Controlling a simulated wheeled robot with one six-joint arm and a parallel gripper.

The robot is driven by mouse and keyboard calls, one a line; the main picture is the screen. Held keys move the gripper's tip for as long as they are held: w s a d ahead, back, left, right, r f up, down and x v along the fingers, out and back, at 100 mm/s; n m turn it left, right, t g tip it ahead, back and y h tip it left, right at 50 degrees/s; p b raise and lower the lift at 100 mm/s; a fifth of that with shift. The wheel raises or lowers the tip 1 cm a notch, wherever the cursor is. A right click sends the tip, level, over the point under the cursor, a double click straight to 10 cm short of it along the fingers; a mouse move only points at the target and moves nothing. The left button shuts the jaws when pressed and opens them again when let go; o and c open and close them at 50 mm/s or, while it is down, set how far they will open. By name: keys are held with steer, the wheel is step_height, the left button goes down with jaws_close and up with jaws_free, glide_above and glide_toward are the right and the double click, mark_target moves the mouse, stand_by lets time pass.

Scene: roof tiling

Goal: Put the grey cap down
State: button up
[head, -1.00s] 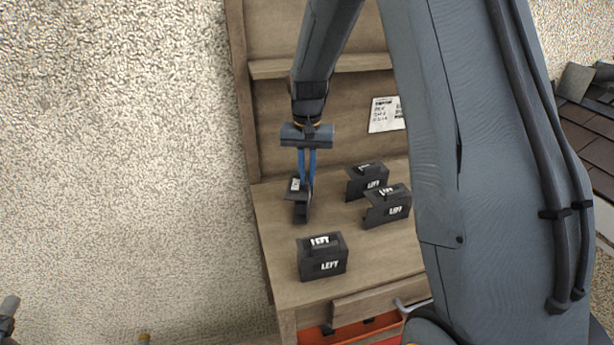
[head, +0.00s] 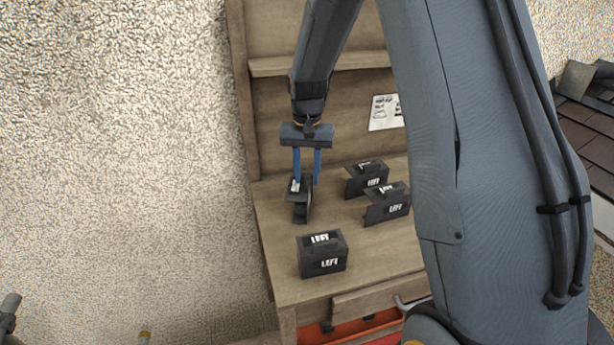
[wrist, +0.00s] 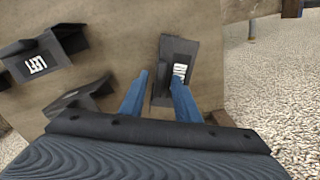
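The grey cap (head: 302,200) is a dark grey angled piece with a white label, standing on the left part of the wooden bench top. My gripper (head: 306,178) is above it with its two blue fingers spread apart, one on each side of the cap's upper part. In the wrist view the cap (wrist: 177,68) lies between and beyond the fingertips (wrist: 160,82). A gap shows beside the left finger; the right finger overlaps the cap's edge, and I cannot tell if it touches.
Several similar dark caps marked LEFT stand on the wooden bench (head: 375,243): one at the front (head: 322,255), two to the right (head: 367,178) (head: 388,205). A paper sheet (head: 384,113) is on the back panel. An orange drawer (head: 350,328) shows below.

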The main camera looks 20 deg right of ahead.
step_height(320, 180, up, 11)
steer(key=b, duration=0.2)
steer(key=shift+r+b, duration=0.2)
steer(key=shift+b, duration=0.15)
